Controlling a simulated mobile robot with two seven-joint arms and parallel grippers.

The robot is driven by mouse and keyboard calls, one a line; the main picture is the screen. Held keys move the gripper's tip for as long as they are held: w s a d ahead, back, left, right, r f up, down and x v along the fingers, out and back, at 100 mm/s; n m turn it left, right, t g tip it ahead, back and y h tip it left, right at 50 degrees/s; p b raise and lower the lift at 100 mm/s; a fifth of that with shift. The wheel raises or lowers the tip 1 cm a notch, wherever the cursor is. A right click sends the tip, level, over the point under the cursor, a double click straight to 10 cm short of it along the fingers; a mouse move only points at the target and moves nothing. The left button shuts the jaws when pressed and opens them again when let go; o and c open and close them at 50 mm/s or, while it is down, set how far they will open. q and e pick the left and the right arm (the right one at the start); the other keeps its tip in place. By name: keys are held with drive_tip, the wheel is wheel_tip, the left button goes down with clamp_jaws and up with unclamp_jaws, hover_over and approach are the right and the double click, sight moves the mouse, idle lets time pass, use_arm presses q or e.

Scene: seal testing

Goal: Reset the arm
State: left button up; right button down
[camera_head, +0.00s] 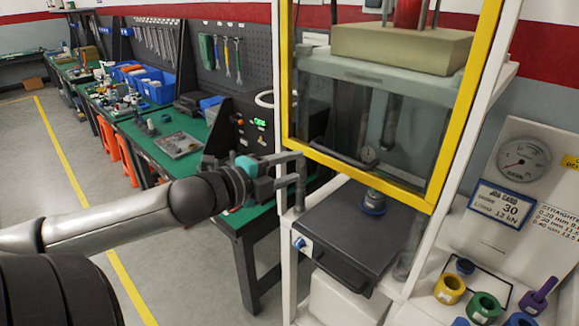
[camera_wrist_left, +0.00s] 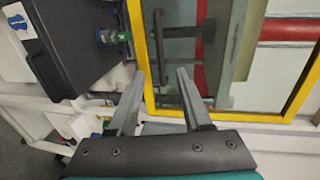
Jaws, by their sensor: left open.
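My left arm comes in from the left in the head view, stretched out toward the press. Its gripper (camera_head: 299,172) is open and empty, with its fingers in front of the white frame post. In the left wrist view the gripper (camera_wrist_left: 160,73) shows two spread grey fingers with nothing between them. They point toward the yellow-edged clear guard (camera_head: 439,165) and its dark handle (camera_head: 340,158). The guard (camera_wrist_left: 138,40) and the handle (camera_wrist_left: 159,38) also show in the wrist view, beyond the fingertips. Contact between the fingers and the press cannot be made out. My right gripper is out of view.
A dark box (camera_head: 345,232) with a blue-ringed fitting (camera_head: 373,202) sits on the press below the guard. Several coloured rings, including a yellow one (camera_head: 449,290), lie at lower right. A green-topped bench (camera_head: 165,128) runs along the wall at left. Open floor (camera_head: 60,150) lies left of it.

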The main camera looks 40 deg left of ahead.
use_arm(q)
drive_tip(key=shift+f, duration=0.1)
idle(0.4)
